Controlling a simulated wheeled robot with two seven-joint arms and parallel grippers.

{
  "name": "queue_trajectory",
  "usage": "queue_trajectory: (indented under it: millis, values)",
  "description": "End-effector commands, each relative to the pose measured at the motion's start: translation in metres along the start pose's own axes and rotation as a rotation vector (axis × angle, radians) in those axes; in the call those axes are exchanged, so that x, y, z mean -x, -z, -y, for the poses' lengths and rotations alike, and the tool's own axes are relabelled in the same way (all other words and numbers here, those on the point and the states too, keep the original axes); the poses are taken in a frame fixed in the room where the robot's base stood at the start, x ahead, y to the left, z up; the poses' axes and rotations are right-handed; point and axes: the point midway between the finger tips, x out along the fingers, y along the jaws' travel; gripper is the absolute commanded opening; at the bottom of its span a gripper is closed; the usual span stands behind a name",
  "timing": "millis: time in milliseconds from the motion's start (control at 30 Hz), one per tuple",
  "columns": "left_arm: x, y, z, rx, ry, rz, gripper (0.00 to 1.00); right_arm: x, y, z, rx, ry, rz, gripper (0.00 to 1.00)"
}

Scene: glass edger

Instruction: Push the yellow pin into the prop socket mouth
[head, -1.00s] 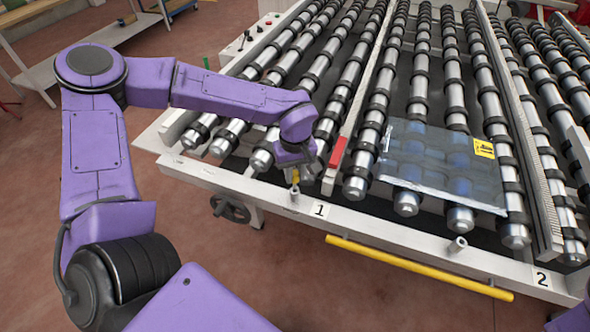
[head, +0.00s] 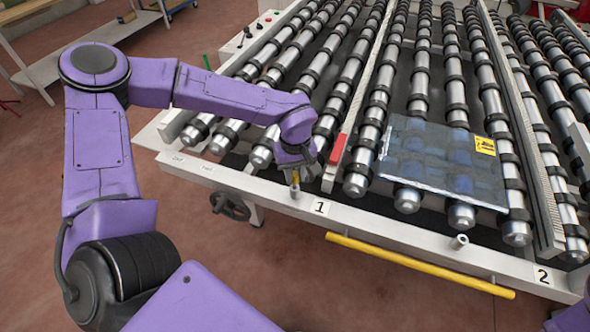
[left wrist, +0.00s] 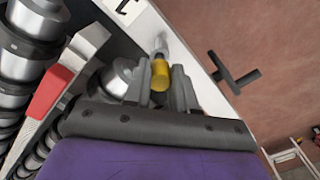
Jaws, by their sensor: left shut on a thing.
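The yellow pin (head: 295,178) is held upright, low over the machine's front rail. My left gripper (head: 296,172) is shut on it. In the left wrist view the pin (left wrist: 160,77) sits between the two grey fingers (left wrist: 161,84). Its far end lines up with the grey prop socket (left wrist: 160,46), which stands on the white rail. In the head view this socket (head: 294,192) is directly below the pin, beside the "1" label (head: 319,207). The pin's tip is at or very near the mouth; I cannot tell how far in it is. My right gripper is not in view.
A second grey socket (head: 459,242) stands farther right along the rail. A red-ended white bar (head: 338,150) is close to the gripper's right. A glass panel (head: 440,165) lies on the rollers. A yellow bar (head: 420,265) runs along the front, and a black handwheel (head: 232,207) is below the rail.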

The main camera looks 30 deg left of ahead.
Motion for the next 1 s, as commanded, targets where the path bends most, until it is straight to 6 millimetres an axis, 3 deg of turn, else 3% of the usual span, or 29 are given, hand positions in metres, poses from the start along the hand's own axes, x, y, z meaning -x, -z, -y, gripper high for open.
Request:
queue_trajectory:
  millis: [1000]
  values:
    - [-0.026,0.000,0.000,-0.001,0.001,0.000,0.00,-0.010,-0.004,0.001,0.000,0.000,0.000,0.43]
